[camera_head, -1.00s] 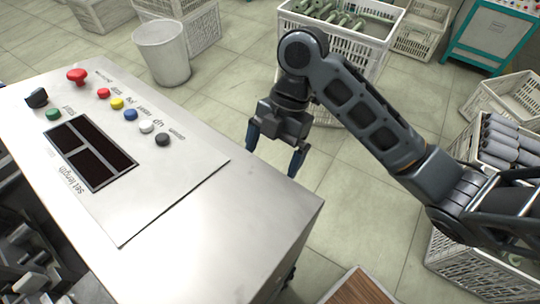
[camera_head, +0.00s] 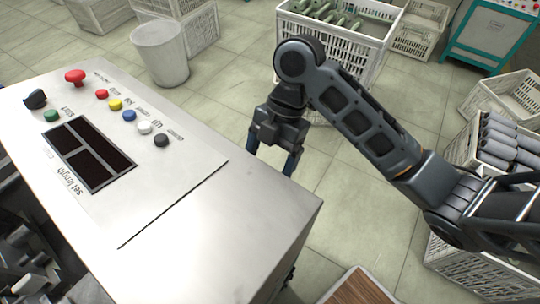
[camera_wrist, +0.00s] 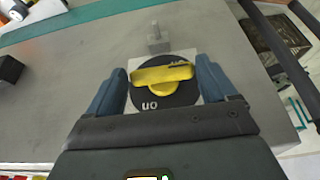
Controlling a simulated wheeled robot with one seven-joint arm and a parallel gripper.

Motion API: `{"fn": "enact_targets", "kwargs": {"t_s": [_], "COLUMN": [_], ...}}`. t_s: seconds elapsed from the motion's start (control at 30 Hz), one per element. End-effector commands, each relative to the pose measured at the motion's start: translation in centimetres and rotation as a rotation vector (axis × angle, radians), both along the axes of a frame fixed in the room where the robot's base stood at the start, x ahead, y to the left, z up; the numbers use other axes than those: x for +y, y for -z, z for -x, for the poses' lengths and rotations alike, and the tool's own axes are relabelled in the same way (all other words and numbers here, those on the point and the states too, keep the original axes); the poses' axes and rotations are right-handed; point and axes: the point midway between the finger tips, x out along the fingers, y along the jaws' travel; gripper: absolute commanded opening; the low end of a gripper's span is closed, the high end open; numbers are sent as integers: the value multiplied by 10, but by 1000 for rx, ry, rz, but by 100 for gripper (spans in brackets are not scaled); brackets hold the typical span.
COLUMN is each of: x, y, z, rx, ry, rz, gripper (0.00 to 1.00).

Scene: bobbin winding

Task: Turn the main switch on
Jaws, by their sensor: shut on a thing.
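The main switch (camera_wrist: 162,74) shows in the wrist view as a yellow bar handle on a round black dial (camera_wrist: 180,97). The dial sits on a pale plate on the machine's grey side panel. The handle lies nearly crosswise in the picture, tilted slightly up to the right. An upside-down "on" label is below it. My gripper (camera_wrist: 163,82) has its blue fingers shut on the handle, one at each end. In the head view my gripper (camera_head: 272,155) is beside the machine's right side, and the switch is hidden there.
The machine top (camera_head: 200,215) carries a red mushroom button (camera_head: 75,76), a black knob (camera_head: 36,99), several coloured buttons and a dark display (camera_head: 88,155). A white bin (camera_head: 160,55) and a crate of green parts (camera_head: 340,35) stand on the floor beyond.

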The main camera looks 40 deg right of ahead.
Motion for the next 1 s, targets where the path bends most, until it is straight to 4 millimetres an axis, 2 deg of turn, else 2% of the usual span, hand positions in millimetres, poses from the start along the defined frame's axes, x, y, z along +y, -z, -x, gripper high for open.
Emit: {"fn": "enact_targets", "kwargs": {"t_s": [0.37, 1.0], "x": [0, 3], "y": [-2, 5], "z": [-4, -19], "rx": [110, 670], "ry": [-3, 4], "rz": [29, 162], "gripper": [55, 55]}}
